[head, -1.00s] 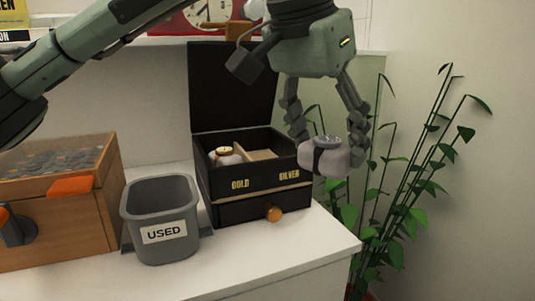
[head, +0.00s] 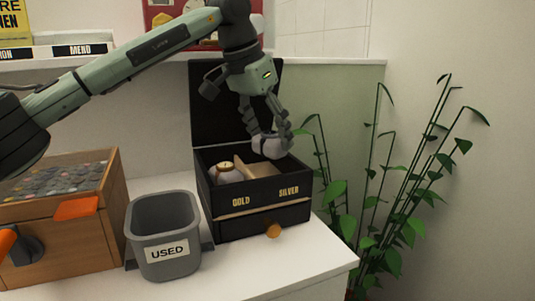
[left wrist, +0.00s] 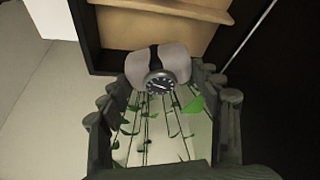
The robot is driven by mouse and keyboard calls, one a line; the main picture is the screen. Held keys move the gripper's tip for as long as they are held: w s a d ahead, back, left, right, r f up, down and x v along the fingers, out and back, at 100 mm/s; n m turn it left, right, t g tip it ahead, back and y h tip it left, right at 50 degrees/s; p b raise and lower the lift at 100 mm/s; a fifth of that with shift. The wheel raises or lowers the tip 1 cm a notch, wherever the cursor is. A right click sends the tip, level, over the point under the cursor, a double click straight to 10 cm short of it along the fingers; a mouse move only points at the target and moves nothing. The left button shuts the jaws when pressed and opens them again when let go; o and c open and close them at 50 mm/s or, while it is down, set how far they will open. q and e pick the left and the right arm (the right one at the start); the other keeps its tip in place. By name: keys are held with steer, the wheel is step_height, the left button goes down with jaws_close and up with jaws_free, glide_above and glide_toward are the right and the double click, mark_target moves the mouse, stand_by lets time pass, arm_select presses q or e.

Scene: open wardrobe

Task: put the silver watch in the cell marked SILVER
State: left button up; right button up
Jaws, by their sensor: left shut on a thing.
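The silver watch (left wrist: 158,84) has a dark dial and is strapped around a pale cushion (left wrist: 177,57). My left gripper (head: 270,141) is shut on this cushion, with a finger on each side. In the head view the cushion is at the right rear of the open black box (head: 235,222), above the SILVER side. In the left wrist view it overlaps the box's dark wall (left wrist: 103,62); I cannot tell whether it is fully inside that wall. A gold watch (head: 226,165) on a pale cushion sits in the GOLD cell. The SILVER cell's floor is mostly hidden in the head view.
The box's raised lid (head: 222,105) stands behind the gripper. A beige divider (head: 242,168) lies between the cells. A grey bin (head: 167,213) marked USED and a wooden case (head: 75,240) stand to the left. A leafy plant (head: 400,205) stands right of the white counter (head: 300,262).

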mark_target(267, 158)
arm_select(q)
step_height(267, 158, down, 2)
steer(key=shift+f, duration=0.1)
steer(key=shift+w+a+f, duration=0.1)
steer(key=shift+w+f, duration=0.1)
steer(key=shift+f, duration=0.6)
steer(key=shift+w+a+f, duration=0.1)
steer(key=shift+w+f, duration=0.05)
steer(key=shift+f, duration=0.65)
steer(key=shift+f, duration=0.1)
steer(key=o, duration=1.3)
steer(key=v, duration=1.2)
